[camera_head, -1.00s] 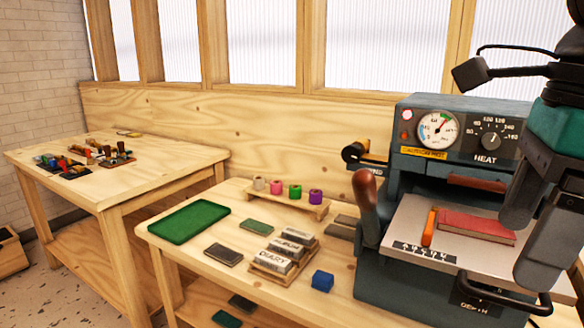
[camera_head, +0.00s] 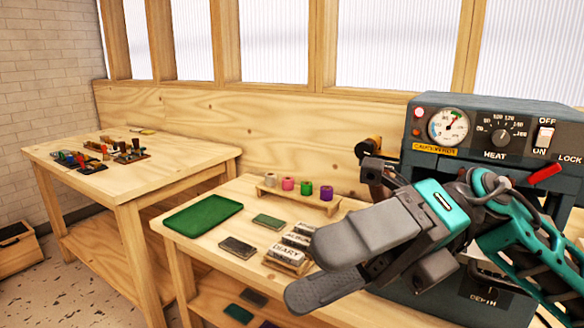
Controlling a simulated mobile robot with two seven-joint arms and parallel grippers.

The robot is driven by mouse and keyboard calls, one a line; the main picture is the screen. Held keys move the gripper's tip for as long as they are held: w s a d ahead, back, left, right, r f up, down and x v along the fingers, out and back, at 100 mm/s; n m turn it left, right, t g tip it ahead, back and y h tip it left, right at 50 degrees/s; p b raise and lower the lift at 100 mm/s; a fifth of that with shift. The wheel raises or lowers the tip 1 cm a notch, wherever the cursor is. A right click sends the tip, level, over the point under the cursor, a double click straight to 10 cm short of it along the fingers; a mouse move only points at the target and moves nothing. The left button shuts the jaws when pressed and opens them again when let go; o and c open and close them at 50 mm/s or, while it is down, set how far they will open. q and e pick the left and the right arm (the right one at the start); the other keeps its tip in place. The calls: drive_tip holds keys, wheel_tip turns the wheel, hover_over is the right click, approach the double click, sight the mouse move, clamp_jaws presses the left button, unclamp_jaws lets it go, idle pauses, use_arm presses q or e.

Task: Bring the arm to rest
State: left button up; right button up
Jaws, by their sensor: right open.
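My right gripper (camera_head: 330,262) is in the camera_head view, in front of the stamping machine. Its two grey fingers stand apart with nothing between them. My teal and black right arm (camera_head: 520,240) comes in from the right and covers much of the machine. The grey-green stamping machine (camera_head: 490,112) has a dial gauge, a HEAT knob and a power switch. Its press bed is hidden behind my arm. My left gripper is not in view.
A green tray (camera_head: 203,215), a dark block (camera_head: 237,247), lettered blocks (camera_head: 290,253) and a rack with foil rolls (camera_head: 288,184) are on the near table. A second table (camera_head: 165,165) with small tools stands at the left. An open wooden box (camera_head: 15,243) is on the floor.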

drive_tip(key=w+f+m+t+y, duration=0.3)
drive_tip(key=w+m+t+y, duration=0.6)
drive_tip(key=m+t, duration=0.45)
drive_tip(key=w+d+f+m+t+h, duration=0.35)
drive_tip(key=f+m+t+h, duration=0.35)
drive_tip(key=f+m, duration=0.3)
drive_tip(key=w+d+f+m+t+h, duration=0.2)
drive_tip(key=d+f+m+t+h, duration=0.35)
drive_tip(key=m, duration=0.75)
drive_tip(key=s+d+f+m+g+h, duration=0.2)
drive_tip(key=s+f+h, duration=0.1)
drive_tip(key=f, duration=0.6)
drive_tip(key=s+d+f+m+g+h, duration=0.1)
drive_tip(key=s+f+m+g+h, duration=0.1)
drive_tip(key=s+f, duration=0.4)
drive_tip(key=s+d+f+m+g+h, duration=0.2)
drive_tip(key=s+f+m+g+h, duration=0.1)
drive_tip(key=f, duration=0.9)
drive_tip(key=shift+s+d+f+m+h, duration=0.3)
drive_tip(key=shift+s+m+h, duration=0.35)
drive_tip(key=shift+s+h, duration=0.35)
drive_tip(key=shift+w+r, duration=0.1)
